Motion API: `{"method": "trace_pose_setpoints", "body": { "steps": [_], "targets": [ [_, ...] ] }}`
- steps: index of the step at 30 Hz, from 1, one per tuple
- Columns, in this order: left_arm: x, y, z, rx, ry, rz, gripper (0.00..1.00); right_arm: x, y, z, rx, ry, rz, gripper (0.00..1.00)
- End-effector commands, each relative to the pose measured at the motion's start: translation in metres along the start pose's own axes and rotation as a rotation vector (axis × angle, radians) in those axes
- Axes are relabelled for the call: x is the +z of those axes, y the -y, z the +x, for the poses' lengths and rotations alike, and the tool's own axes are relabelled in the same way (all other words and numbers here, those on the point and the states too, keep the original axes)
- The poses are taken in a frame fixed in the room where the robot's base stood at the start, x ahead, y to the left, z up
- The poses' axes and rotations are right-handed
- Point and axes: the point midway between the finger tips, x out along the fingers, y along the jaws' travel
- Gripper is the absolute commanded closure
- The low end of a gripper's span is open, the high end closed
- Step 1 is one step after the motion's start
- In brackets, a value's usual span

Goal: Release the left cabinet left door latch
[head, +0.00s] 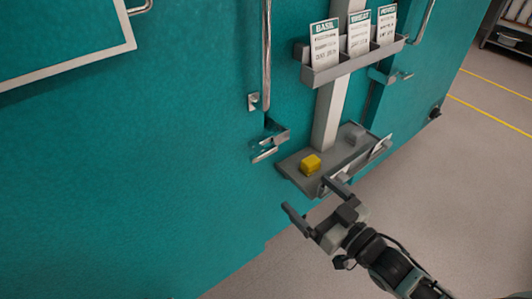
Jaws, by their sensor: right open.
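A metal door latch (269,143) sticks out from the teal cabinet front (150,170), below the lower end of a long vertical handle (266,60). I cannot tell from this view alone which door of the cabinet it belongs to. My right gripper (311,195) is open and empty, below and to the right of this latch and apart from it. Its fingers point up and left, one of them close to the front of a grey shelf. A second latch (392,75) shows farther right, partly behind a card rack. My left gripper is not in view.
The grey shelf (291,165) on a pale post (330,115) holds a yellow block (310,164) and a grey block (355,134). The card rack (345,68) above holds seed cards. Open floor (450,180) lies to the right.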

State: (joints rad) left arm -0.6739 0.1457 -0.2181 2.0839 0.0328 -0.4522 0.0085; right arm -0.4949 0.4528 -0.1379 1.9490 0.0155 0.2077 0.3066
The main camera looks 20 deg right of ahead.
Motion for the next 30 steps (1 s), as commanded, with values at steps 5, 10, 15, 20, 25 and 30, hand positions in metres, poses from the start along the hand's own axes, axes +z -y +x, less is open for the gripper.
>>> {"method": "trace_pose_setpoints", "body": {
  "steps": [5, 10, 15, 20, 25, 30],
  "targets": [
    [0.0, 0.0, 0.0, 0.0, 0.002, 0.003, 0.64, -0.002, 0.0, 0.034, 0.0, -0.005, 0.0, 0.05],
    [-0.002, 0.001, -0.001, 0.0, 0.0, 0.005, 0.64, -0.001, 0.0, 0.071, 0.001, -0.002, 0.0, 0.05],
    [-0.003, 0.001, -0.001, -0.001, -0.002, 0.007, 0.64, 0.0, 0.0, 0.107, 0.002, 0.0, 0.0, 0.05],
    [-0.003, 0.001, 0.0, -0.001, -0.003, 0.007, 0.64, 0.0, 0.0, 0.132, 0.001, 0.001, -0.001, 0.05],
    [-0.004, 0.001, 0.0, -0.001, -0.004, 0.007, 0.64, 0.001, 0.001, 0.146, 0.001, 0.001, 0.001, 0.05],
    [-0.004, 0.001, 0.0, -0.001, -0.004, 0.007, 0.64, 0.001, 0.001, 0.149, 0.001, 0.003, 0.0, 0.05]
  ]
}}
